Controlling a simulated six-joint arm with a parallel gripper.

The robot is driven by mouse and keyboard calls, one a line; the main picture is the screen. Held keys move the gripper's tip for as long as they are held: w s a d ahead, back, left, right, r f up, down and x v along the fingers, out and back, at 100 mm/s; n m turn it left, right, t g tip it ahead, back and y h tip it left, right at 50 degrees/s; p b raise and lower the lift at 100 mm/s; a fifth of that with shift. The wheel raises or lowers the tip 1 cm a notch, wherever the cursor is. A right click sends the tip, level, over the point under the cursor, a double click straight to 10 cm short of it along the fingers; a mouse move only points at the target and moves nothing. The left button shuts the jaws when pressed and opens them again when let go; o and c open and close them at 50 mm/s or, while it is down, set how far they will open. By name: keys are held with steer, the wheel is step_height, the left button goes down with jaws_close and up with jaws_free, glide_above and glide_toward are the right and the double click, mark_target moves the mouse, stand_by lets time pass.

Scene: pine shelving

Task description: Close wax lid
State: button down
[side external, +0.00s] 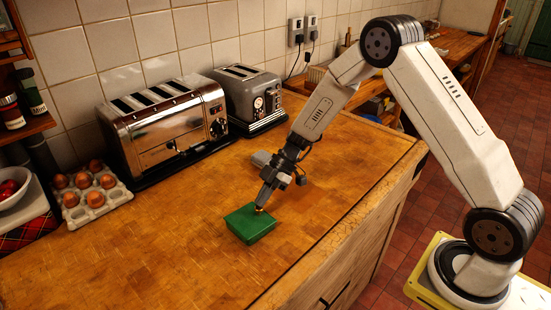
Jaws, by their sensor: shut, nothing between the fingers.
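A small green box (250,226), the only thing here that looks like the wax container, lies on the wooden worktop near its front edge. Its top looks flat, but at this size I cannot tell how its lid sits. My gripper (260,208) points down at the back right edge of the box, with its fingers shut and empty. The tips are at or just above that edge; I cannot tell whether they touch it. The gripper hides a small part of the box's far edge.
A chrome toaster (170,130) and a grey toaster (250,98) stand against the tiled wall. A small grey object (262,158) lies behind my gripper. An egg tray (92,195) and a white bowl (22,196) are at the left. The worktop left of the box is clear.

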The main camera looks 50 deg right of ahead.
steer(key=shift+s+d+f, duration=0.25)
steer(key=shift+d+f, duration=0.1)
steer(key=shift+f, duration=0.2)
steer(key=shift+r, duration=0.6)
steer(key=shift+w+r, duration=0.1)
steer(key=shift+r, duration=0.3)
steer(key=d, duration=0.9)
steer(key=shift+d+f, duration=0.15)
steer(key=shift+f, duration=0.05)
